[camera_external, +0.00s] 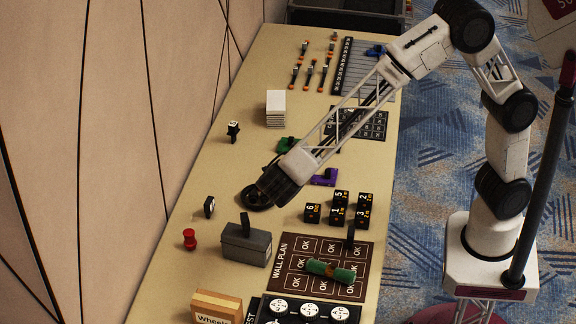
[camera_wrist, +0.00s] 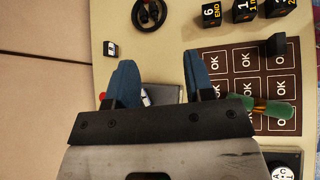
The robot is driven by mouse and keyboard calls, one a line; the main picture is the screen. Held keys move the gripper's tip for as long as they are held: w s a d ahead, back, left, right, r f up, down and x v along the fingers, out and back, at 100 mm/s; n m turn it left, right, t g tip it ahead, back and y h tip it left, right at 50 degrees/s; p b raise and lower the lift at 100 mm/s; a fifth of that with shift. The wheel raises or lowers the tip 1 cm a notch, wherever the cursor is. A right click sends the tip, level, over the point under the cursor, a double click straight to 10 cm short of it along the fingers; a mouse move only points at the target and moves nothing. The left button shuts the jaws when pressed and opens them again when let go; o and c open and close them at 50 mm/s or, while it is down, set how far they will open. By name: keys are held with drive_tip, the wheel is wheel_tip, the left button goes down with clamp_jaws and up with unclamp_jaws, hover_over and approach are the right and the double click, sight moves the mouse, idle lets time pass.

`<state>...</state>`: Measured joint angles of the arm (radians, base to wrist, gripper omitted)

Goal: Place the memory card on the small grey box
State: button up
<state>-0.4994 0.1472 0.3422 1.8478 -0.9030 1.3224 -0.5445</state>
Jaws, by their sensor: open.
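A small upright black piece with a pale label, which looks like the memory card (camera_external: 209,206), stands on the table left of my gripper (camera_external: 276,188). In the wrist view the card (camera_wrist: 110,48) lies beyond the left finger, apart from it. In the wrist view the grey box (camera_wrist: 165,93) is partly hidden behind my gripper (camera_wrist: 160,72). My gripper is open, with nothing seen between its blue fingers, and is above the table.
A black coil (camera_external: 256,196) lies near my gripper. Numbered black blocks (camera_external: 338,209) and a wall plan board (camera_external: 283,288) with a green roll (camera_external: 331,271) are to the right. A red knob-like piece (camera_external: 190,238) stands left of the grey box. The table's left strip is mostly clear.

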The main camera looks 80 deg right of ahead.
drive_tip(key=s+d+r+m+g+y, duration=0.1)
drive_tip(key=s+d+r+m+y, duration=0.3)
drive_tip(key=s+d, duration=0.45)
drive_tip(key=s+d+r+m+g+y, duration=0.1)
drive_tip(key=s+d+r+m, duration=0.3)
drive_tip(key=s+d+r, duration=0.4)
drive_tip(key=s+d+m+t+y, duration=0.1)
drive_tip(key=s+m, duration=0.3)
drive_tip(key=s, duration=0.6)
drive_tip(key=s+d+f+m+t+y, duration=0.1)
drive_tip(key=s+d+m+y, duration=0.3)
drive_tip(key=s, duration=0.7)
drive_tip(key=shift+s+d+m+t, duration=0.15)
drive_tip(key=shift+m+t, duration=0.15)
drive_tip(key=shift+m, duration=0.5)
